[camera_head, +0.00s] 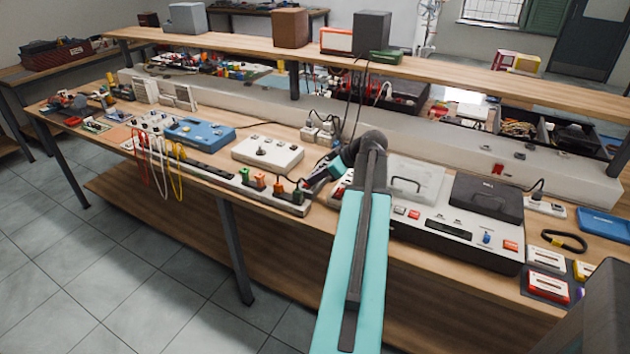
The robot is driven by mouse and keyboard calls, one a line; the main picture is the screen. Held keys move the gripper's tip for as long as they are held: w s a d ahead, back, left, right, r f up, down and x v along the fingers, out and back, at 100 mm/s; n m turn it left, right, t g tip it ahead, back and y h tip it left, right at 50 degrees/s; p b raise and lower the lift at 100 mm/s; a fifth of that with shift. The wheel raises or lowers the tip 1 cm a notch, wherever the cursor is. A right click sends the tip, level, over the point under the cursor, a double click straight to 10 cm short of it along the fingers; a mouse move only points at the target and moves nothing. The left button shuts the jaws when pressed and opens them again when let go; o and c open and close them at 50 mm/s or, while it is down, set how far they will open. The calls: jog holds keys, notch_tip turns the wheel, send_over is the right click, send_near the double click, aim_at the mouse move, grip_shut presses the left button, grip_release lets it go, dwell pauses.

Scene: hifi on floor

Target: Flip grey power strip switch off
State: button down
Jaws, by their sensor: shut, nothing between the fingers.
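A long pale grey power strip (228,183) lies along the front edge of the workbench, with green, orange and dark plugs standing in it. My gripper (307,186) is at the right end of this strip, low over it, with its tip beside the last dark plug. The gripper is shut and holds nothing I can see. It is small in this view, and I cannot tell whether it touches the strip. The strip's switch is too small to make out, and the gripper covers part of the right end.
A white box with knobs (268,153) stands behind the strip, with a blue case (200,131) to its left. A large console (450,227) is right of my arm. A raised shelf (450,80) spans the back. Cables hang behind the gripper.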

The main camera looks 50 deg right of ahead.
jog(key=shift+r, duration=0.55)
notch_tip(320, 180, up, 3)
jog(key=shift+w+r+p, duration=0.1)
jog(key=shift+r+p, duration=0.05)
jog(key=shift+p, duration=0.75)
jog(key=b+v, duration=0.2)
jog(key=v, duration=0.8)
jog(key=shift+f, duration=0.2)
